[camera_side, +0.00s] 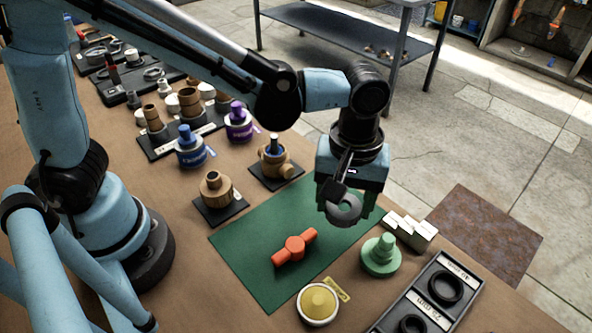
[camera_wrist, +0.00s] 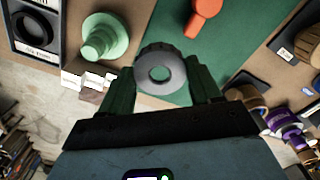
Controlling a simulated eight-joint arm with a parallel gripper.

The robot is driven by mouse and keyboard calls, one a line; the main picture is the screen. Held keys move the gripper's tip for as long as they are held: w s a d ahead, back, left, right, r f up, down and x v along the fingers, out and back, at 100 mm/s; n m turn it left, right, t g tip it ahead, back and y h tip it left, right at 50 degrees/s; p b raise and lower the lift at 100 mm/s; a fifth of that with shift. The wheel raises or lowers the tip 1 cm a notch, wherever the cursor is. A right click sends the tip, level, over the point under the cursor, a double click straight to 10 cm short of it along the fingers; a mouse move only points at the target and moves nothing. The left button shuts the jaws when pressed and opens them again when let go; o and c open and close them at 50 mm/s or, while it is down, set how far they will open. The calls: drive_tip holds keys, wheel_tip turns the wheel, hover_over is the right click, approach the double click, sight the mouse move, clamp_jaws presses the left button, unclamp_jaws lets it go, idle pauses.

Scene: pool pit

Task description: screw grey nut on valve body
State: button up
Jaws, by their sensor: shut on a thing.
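The grey nut (camera_side: 333,213) is a thick ring with a round hole, held in the air above the right part of the green mat (camera_side: 245,245). My gripper (camera_side: 342,200) is shut on it. In the wrist view the grey nut (camera_wrist: 144,70) sits between the two dark green fingers of my gripper (camera_wrist: 160,82), its hole facing the camera. The likely valve body is the tan fitting with a blue stem and side port (camera_side: 275,163), standing on a black pad left of the gripper. I cannot tell for certain which fitting is the valve body.
An orange two-armed handle (camera_side: 294,248) lies on the mat. A green stepped part (camera_side: 380,256), a yellow-topped cup (camera_side: 318,303), white blocks (camera_side: 410,230) and a black ring tray (camera_side: 433,300) stand near. Another tan fitting (camera_side: 215,190), blue (camera_side: 190,150) and purple (camera_side: 238,125) parts stand left.

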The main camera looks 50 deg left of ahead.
drive_tip(key=s+d+r, duration=0.4)
drive_tip(key=s, duration=0.2)
wheel_tip(320, 180, up, 3)
drive_tip(key=n, duration=0.6)
hover_over(274, 136)
drive_tip(key=shift+r, duration=0.15)
drive_tip(key=shift+f, duration=1.75)
drive_tip(key=shift+f, duration=2.65)
idle(1.0)
